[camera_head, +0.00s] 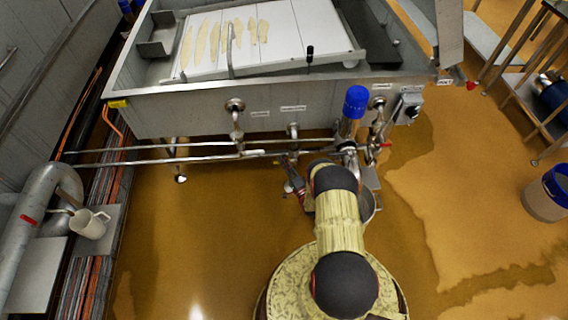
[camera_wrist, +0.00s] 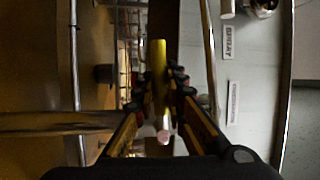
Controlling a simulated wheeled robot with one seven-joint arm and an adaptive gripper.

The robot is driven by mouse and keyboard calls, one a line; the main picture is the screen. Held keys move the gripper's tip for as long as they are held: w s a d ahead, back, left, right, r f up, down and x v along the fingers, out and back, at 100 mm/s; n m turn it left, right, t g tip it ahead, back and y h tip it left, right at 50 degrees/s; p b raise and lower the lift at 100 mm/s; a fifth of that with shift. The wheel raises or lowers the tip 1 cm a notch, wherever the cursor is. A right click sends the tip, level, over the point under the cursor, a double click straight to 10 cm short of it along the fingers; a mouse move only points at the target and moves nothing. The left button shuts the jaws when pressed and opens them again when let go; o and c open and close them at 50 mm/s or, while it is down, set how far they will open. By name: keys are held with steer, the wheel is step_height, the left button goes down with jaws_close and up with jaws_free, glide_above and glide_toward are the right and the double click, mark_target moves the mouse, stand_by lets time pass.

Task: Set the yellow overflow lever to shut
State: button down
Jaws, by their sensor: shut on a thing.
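The yellow overflow lever (camera_wrist: 159,62) shows in the wrist view as a straight yellow bar between the fingers of my gripper (camera_wrist: 163,85). My gripper is shut on the bar, with a finger at each side. A pale pinkish rounded end shows at the bar's lower end in that view. In the head view my arm reaches to the pipes below the vat's front wall, and the lever cannot be made out there. The lever's pivot and what it turns are hidden or too dark to tell.
A steel vat (camera_head: 205,123) stands ahead, with pipes (camera_head: 200,158) along its front. A blue-topped steel cylinder (camera_head: 354,103) and a red-handled valve (camera_head: 386,145) are close by my arm. A white jug (camera_head: 90,224) stands at left.

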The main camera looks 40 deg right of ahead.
steer(key=shift+r+m, duration=0.2)
steer(key=shift+m, duration=0.1)
steer(key=c, duration=1.9)
jaws_free()
steer(key=shift+o, duration=0.5)
steer(key=v, duration=1.2)
steer(key=shift+f, duration=0.2)
